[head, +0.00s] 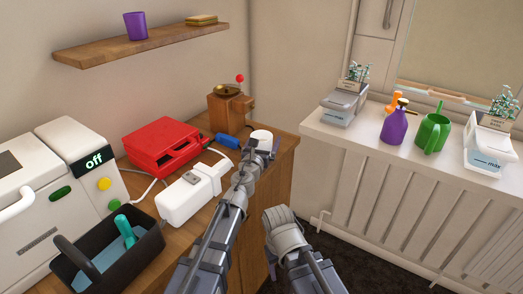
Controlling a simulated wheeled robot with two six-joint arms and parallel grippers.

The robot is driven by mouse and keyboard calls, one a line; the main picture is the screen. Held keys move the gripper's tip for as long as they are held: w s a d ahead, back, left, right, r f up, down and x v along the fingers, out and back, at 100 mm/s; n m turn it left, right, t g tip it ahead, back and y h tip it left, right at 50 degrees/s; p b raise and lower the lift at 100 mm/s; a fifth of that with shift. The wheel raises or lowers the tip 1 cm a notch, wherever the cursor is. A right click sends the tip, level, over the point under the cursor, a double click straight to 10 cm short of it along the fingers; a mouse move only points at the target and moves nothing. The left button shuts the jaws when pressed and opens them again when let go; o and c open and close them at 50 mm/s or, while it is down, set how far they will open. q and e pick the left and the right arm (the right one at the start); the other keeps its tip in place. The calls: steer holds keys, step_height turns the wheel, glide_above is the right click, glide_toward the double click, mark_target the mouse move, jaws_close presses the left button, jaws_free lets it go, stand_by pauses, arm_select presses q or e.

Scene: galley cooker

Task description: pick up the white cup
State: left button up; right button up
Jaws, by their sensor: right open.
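The white cup (262,135) is at the right end of the wooden counter, near its edge. Only its pale upper part shows; my gripper hides the lower part. My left gripper (260,150) is at the cup, with its fingertips around the near side. I cannot tell whether the fingers touch or hold it. My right gripper (281,214) is open, lower and nearer, in front of the counter's right side and away from the cup.
Left of the cup on the counter (226,180) are a blue cylinder (227,141), a red case (162,148), a white block-shaped device (190,197) and a wooden grinder (229,108). A black caddy (108,258) stands front left. A white radiator shelf (360,138) is at right.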

arm_select(q)
steer(key=c, duration=1.3)
step_height(320, 180, up, 10)
steer(key=p, duration=1)
